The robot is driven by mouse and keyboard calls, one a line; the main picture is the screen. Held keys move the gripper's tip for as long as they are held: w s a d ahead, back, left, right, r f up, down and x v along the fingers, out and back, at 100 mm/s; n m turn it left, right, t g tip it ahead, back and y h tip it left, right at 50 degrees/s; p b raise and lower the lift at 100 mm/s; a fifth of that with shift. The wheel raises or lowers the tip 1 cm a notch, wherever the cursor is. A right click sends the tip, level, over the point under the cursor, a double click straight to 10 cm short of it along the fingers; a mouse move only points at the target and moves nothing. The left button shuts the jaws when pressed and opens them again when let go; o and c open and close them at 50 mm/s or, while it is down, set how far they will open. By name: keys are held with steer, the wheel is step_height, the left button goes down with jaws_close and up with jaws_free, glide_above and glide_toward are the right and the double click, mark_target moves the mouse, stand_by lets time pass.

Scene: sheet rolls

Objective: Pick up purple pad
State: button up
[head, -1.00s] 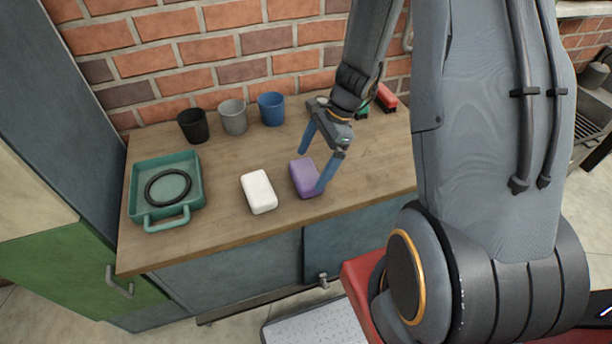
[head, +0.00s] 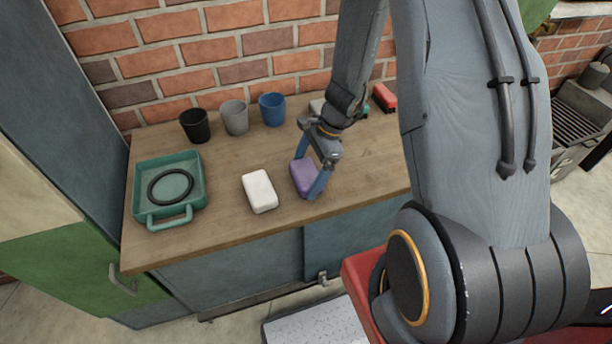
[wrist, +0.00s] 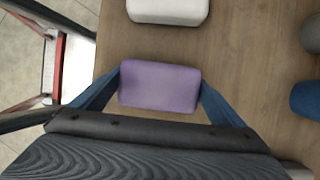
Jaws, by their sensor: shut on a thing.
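The purple pad (head: 304,177) is a small rounded block on the wooden counter, right of the white pad (head: 260,191). My gripper (head: 309,178) is over it, with its blue fingers at two opposite ends of the pad. In the wrist view the purple pad (wrist: 160,86) lies between the two blue fingers (wrist: 158,92), which press against its short ends. The pad looks to be at counter level; I cannot tell whether it is lifted. The white pad (wrist: 168,10) is close by and apart from it at the top of the wrist view.
A teal tray (head: 203,180) with a dark ring (head: 152,187) stands at the left. Black (head: 195,126), grey (head: 235,118) and blue (head: 272,109) cups stand along the brick wall. A red object (head: 385,97) is at the back right. The counter's front middle is clear.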

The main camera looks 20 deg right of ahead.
mark_target(306, 172)
steer(key=shift+r, duration=0.1)
step_height(306, 172, up, 10)
steer(key=shift+f+b, duration=0.1)
steer(key=shift+b, duration=0.7)
